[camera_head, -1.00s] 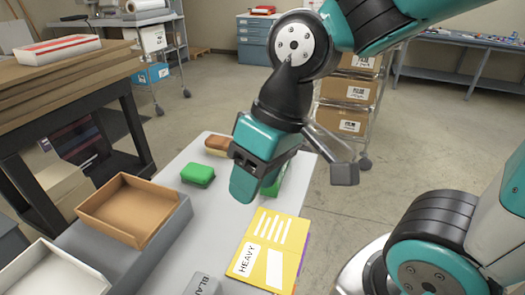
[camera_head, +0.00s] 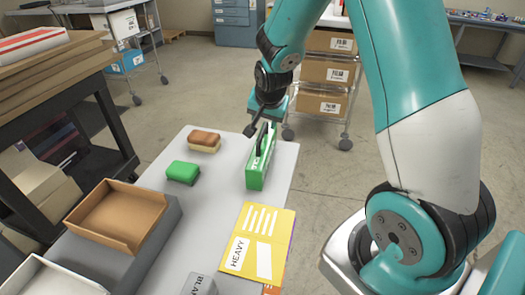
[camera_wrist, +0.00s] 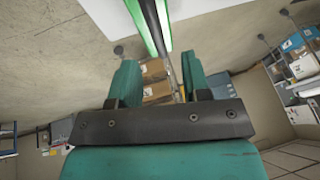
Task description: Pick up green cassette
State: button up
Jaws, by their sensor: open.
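The green cassette (camera_head: 256,172) looks like a tall narrow green box with white lettering, standing upright at the far right of the grey table. A dark part shows along its upper face. My gripper (camera_head: 266,118) is at the cassette's far upper end in the head view, and its fingertips are partly hidden there. In the wrist view my gripper (camera_wrist: 160,72) has its two teal fingers apart with a gap between them. The green-edged cassette (camera_wrist: 150,28) enters from the top, roughly in line with that gap. I cannot tell whether the fingers touch it.
A cart of boxes (camera_head: 329,75) stands behind the table.

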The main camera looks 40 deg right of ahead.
aim_at(263, 130)
jog(key=shift+s+p+x, duration=0.2)
jog(key=shift+p+x, duration=0.55)
jog(key=shift+x, duration=2.4)
jog(key=shift+a+f, duration=0.1)
jog(key=shift+a, duration=0.05)
grip_shut()
